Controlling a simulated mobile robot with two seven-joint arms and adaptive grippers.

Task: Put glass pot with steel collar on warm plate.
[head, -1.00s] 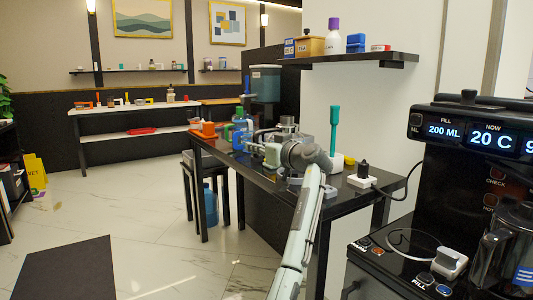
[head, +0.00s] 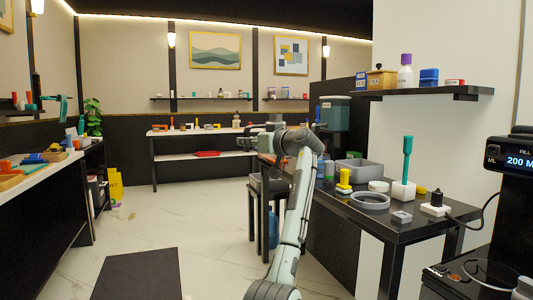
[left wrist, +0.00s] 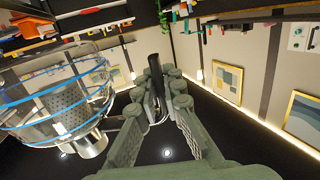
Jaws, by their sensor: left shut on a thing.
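My left gripper (head: 262,142) is raised in front of the dark table's left end in the head view. In the left wrist view its fingers (left wrist: 154,88) are closed on a black handle. The glass pot with steel collar (left wrist: 62,105) hangs beside them, with blue bands and a perforated metal part showing through the glass. The wrist picture is upside down, so the steel collar (left wrist: 88,146) appears low. In the head view I cannot make out the pot clearly at the gripper. I cannot identify the warm plate for certain. My right gripper is not in view.
The black machine (head: 515,190) is cut off at the right edge. The dark table (head: 415,228) bears a grey ring (head: 370,201), a white block with a green tool (head: 404,188) and a grey bin (head: 358,170). Open floor (head: 205,215) lies to the left.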

